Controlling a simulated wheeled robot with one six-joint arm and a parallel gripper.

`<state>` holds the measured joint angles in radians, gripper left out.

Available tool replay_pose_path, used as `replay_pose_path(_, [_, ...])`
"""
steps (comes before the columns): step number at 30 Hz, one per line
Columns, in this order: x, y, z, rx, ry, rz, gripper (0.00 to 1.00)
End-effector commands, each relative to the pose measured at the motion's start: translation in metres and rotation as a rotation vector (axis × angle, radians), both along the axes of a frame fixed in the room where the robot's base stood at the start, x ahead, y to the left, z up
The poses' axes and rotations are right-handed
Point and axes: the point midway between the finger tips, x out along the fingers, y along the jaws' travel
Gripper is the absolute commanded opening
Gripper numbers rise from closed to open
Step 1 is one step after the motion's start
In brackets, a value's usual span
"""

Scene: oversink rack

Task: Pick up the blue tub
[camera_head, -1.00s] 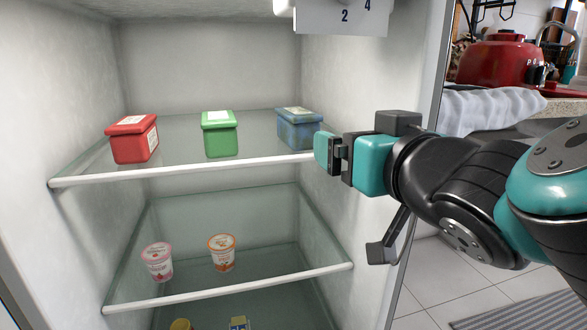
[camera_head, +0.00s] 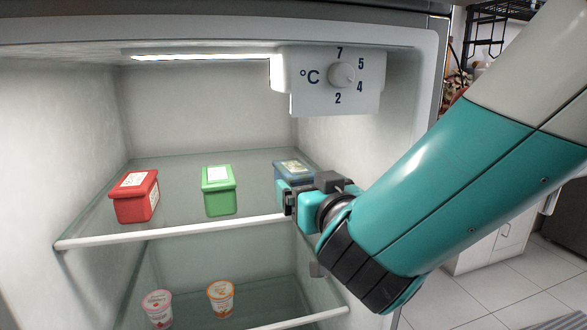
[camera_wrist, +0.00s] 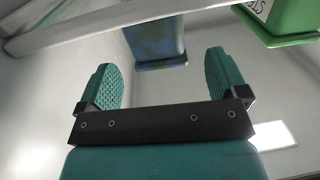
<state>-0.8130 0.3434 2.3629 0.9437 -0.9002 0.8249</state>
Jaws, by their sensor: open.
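The blue tub (camera_head: 291,168) sits on the upper glass shelf at the right, in the head view. My gripper (camera_head: 286,196) is in front of it and hides its lower part. In the wrist view the blue tub (camera_wrist: 157,40) lies ahead, roughly between and beyond the two teal fingertips (camera_wrist: 160,75). The fingers are spread apart with nothing between them, and I see no contact with the tub.
A green tub (camera_head: 219,190) and a red tub (camera_head: 135,197) stand to the left on the same shelf (camera_head: 175,231). Yogurt cups (camera_head: 220,298) stand on the shelf below. The temperature dial box (camera_head: 338,80) hangs above, and the fridge's right wall is close.

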Motion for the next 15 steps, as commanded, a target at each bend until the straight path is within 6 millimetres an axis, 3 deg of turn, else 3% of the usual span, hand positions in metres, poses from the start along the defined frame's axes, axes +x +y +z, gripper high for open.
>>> replay_pose_path(7, [0.020, 0.004, 0.005, -0.001, -0.001, -0.002, 0.92])
replay_pose_path(15, [0.056, 0.015, 0.008, 0.000, 0.000, -0.002, 0.92])
